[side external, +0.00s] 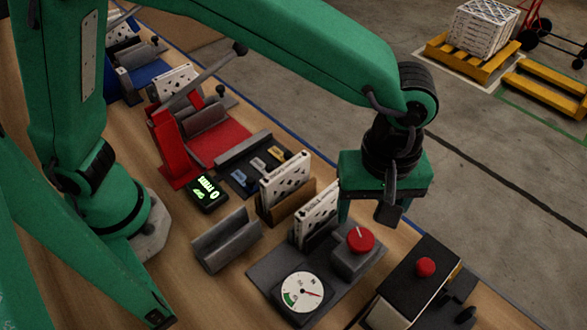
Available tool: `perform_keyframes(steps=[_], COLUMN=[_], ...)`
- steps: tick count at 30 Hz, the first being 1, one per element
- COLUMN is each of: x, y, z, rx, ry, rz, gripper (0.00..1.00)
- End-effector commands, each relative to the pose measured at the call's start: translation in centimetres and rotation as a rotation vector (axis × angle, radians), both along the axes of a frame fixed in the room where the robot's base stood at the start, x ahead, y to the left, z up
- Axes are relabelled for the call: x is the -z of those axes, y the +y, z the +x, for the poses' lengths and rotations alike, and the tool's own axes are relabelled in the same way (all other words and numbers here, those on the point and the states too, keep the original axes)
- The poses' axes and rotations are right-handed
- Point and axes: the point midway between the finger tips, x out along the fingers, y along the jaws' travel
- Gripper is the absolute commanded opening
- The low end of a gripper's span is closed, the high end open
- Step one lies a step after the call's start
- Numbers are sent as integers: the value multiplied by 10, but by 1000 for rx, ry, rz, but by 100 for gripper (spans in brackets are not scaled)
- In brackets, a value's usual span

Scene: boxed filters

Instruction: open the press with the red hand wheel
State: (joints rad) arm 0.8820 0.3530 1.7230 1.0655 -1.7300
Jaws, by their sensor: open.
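A red round hand wheel (360,239) with a pale mark on its top sits on a grey block. The block belongs to the grey press (262,273), which has a white round dial (302,292) at its front. A white, dark-patterned boxed filter (315,214) stands upright at the back of the press; its right part is hidden by my gripper. My gripper (368,213) points down above and slightly behind the wheel in the picture. Its two fingers are apart with nothing seen between them. Whether it touches the wheel cannot be told, but it looks clear of it.
A black box with a red button (425,267) stands close on the right. Another boxed filter (286,180) stands in a brown holder behind. An empty grey holder (226,241), a green-lit display (207,192) and a red lever station (176,147) lie left.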

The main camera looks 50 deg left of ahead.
Motion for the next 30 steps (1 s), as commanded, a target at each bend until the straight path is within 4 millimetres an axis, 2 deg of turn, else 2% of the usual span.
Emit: perform_keyframes(steps=[6,13,24,30], x=[0,0,1,11], y=[0,0,0,0], z=[0,0,0,0], rx=[306,533,596,594], ry=[0,0,0,1], rz=[0,0,0,1], gripper=[65,65,65,65])
